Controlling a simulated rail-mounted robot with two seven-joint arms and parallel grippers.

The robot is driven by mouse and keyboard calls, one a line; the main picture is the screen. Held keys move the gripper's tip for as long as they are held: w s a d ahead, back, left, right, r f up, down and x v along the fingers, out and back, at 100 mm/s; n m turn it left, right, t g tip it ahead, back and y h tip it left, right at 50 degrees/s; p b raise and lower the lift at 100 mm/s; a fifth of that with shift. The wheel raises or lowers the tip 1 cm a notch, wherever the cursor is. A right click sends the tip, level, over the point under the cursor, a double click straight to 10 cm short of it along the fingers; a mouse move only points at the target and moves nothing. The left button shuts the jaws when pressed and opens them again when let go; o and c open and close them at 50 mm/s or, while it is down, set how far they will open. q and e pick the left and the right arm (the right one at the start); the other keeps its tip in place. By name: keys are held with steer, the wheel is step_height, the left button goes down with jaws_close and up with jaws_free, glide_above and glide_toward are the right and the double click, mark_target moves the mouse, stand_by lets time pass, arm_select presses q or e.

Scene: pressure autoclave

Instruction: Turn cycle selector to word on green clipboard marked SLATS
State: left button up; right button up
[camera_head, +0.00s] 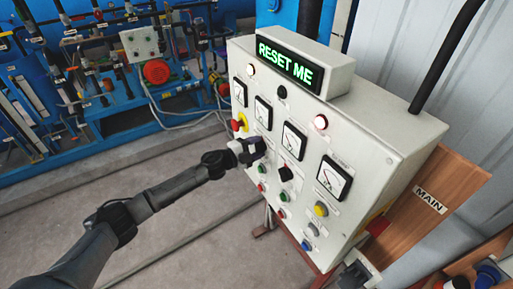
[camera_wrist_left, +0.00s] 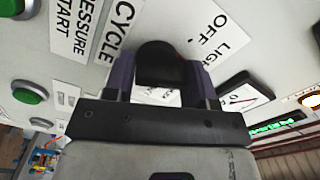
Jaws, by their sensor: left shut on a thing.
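My left gripper (camera_head: 256,149) reaches the front of the pale control panel (camera_head: 375,125) from the left. In the left wrist view, its two fingers (camera_wrist_left: 160,82) are shut on a black knob (camera_wrist_left: 163,60), one on each side. A label reading CYCLE (camera_wrist_left: 115,40) is beside the knob on the left. A label with OFF and LIGH..., partly cut off (camera_wrist_left: 212,38), is on the right. The gripper hides much of the knob in the head view, and its pointer direction cannot be read. No green clipboard marked SLATS is in view.
A lit display reads RESET ME (camera_head: 285,63). Several gauges, including one at the right (camera_head: 334,178), surround the gripper. A second black knob (camera_head: 285,173), a red mushroom button (camera_head: 238,125) and coloured buttons are close by. A wooden board marked MAIN (camera_head: 432,200) stands right.

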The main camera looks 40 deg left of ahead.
arm_select(q)
steer(key=shift+r, duration=0.2)
steer(key=o, duration=0.8)
steer(key=shift+c, duration=0.2)
steer(key=shift+o, duration=0.7)
steer(key=shift+f, duration=0.15)
steer(key=b+v, duration=0.3)
steer(key=v, duration=1.1)
steer(key=shift+b, duration=0.35)
steer(key=shift+w, duration=0.1)
